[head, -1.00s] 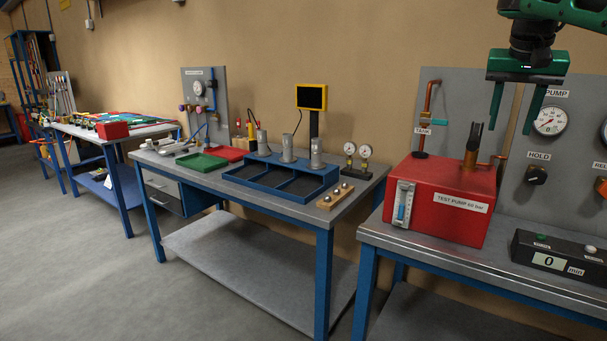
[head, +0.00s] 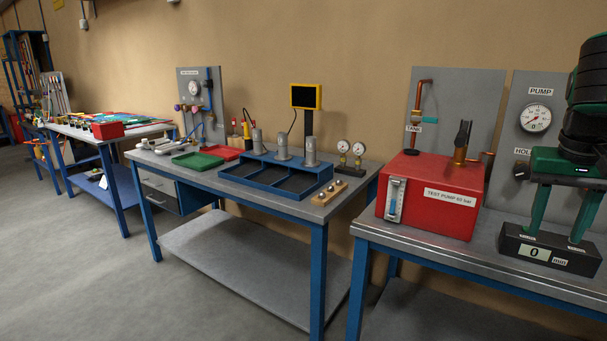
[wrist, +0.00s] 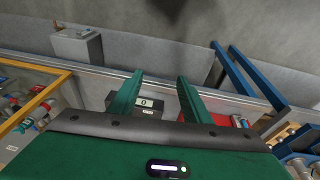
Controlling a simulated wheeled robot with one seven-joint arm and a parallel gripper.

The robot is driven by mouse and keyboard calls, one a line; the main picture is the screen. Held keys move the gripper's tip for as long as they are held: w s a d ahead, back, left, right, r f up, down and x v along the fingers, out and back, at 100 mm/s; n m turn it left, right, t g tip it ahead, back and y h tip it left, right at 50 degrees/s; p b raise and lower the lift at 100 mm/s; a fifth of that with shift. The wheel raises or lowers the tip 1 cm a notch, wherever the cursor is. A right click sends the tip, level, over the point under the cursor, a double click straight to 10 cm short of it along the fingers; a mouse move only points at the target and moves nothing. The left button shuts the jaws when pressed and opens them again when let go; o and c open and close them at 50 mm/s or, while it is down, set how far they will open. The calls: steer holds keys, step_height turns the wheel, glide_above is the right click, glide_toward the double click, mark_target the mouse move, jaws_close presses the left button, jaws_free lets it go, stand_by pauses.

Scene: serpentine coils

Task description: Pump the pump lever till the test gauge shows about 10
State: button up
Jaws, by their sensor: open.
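The red test pump box (head: 432,192) stands on the right bench in the head view. A copper post on it carries a dark, upright piece that looks like the pump lever (head: 463,138). The round white gauge marked PUMP (head: 536,118) hangs on the grey panel; its reading is too small to tell. No gauge labelled as the test gauge shows. My gripper (head: 559,238) is open and empty, pointing down in front of the digital timer, right of the pump and apart from the lever. In the wrist view my open fingers (wrist: 158,78) also show.
The black timer box (head: 545,249) reads 0 min and stands near the bench's front edge. My arm hides the panel's right part. The middle bench holds a blue rack (head: 277,172) and small gauges (head: 351,150).

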steer(key=s+a+f+y, duration=0.1)
steer(key=s+a+f, duration=0.2)
steer(key=s+f, duration=0.5)
steer(key=s+a+f+g+y, duration=0.1)
steer(key=s+a+f, duration=0.2)
steer(key=s+f, duration=0.5)
steer(key=shift+s+a+g, duration=0.3)
steer(key=shift+s+a, duration=0.05)
steer(key=shift+s, duration=0.25)
steer(key=shift+w+f, duration=0.25)
steer(key=shift+w, duration=0.35)
steer(key=shift+c, duration=0.2)
steer(key=shift+c, duration=1.4)
steer(key=shift+d, duration=0.1)
